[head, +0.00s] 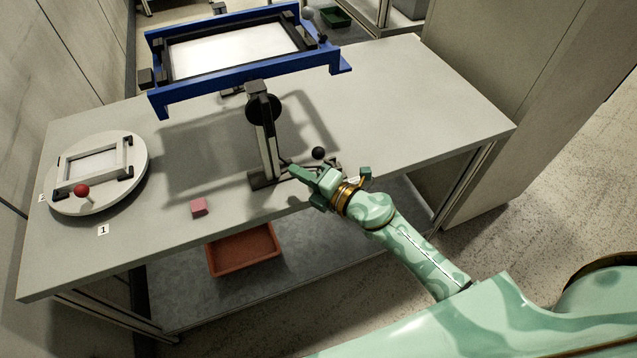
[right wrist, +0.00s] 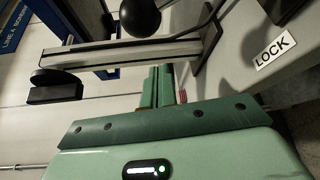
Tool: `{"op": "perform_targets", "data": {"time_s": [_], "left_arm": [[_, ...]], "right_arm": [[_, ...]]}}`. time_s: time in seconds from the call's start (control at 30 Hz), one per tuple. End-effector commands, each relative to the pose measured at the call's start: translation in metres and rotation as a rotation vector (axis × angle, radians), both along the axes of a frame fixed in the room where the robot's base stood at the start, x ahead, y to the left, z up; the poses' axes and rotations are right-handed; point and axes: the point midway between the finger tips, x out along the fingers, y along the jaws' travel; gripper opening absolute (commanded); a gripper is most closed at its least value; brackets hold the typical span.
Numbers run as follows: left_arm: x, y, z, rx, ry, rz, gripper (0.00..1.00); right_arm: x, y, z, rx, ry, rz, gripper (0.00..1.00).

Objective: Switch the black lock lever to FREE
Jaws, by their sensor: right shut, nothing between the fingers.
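A black ball knob (head: 318,153) sits just right of the foot of the upright post (head: 266,145) on the table. It shows large at the top of the right wrist view (right wrist: 140,16), with a thin dark rod close to it. A white label reading LOCK (right wrist: 273,51) is at the right of that view; no FREE label is readable. I cannot tell which position the lever is in. My right gripper (head: 297,172) is shut and empty, low by the post's foot and just left of and below the knob. Its fingers (right wrist: 158,85) point towards the post. My left gripper is not in view.
A blue frame with a white panel (head: 245,65) is above the post. A round turntable with a red knob (head: 82,190) is at the left. A pink block (head: 199,207) lies near the front edge. A red-brown tray (head: 243,249) is below. The table's right side is clear.

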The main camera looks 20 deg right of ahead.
Motion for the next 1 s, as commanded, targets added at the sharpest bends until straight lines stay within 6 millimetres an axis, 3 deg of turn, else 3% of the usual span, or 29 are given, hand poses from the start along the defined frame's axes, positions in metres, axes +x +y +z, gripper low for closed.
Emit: {"op": "perform_targets", "data": {"time_s": [0.1,0.3,1.0], "left_arm": [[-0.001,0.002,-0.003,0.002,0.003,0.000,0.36],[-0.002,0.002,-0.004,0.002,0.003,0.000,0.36],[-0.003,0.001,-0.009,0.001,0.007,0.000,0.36]], "right_arm": [[0.003,-0.022,0.001,-0.007,0.001,-0.004,0.00],[0.006,-0.036,0.005,-0.005,0.001,-0.003,0.00],[0.006,-0.041,0.008,0.049,0.003,-0.004,0.00]]}}
